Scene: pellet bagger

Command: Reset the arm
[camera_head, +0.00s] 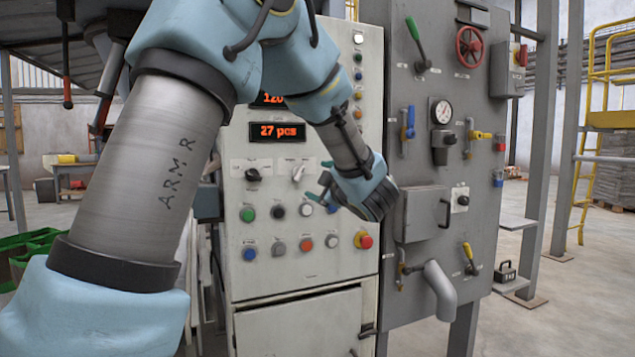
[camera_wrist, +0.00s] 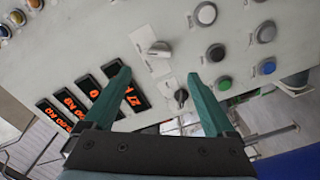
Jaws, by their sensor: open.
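My arm, marked "ARM R", reaches from the left across the top of the head view and bends down to the white control panel (camera_head: 325,265). My gripper (camera_head: 325,187) is in front of the panel, at the height between the selector knobs and the upper button row. In the wrist view my gripper (camera_wrist: 159,75) has its two teal fingers apart, with nothing held between them. Beyond the fingers are a light selector knob (camera_wrist: 160,49) and a dark selector knob (camera_wrist: 181,97). I cannot tell whether the fingertips touch the panel.
The panel has a "27 pcs" display (camera_head: 277,132), several buttons and a red emergency stop (camera_head: 365,241). To its right, a grey cabinet (camera_head: 405,290) carries a green lever (camera_head: 413,32), a red handwheel (camera_head: 469,46) and a gauge (camera_head: 442,112).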

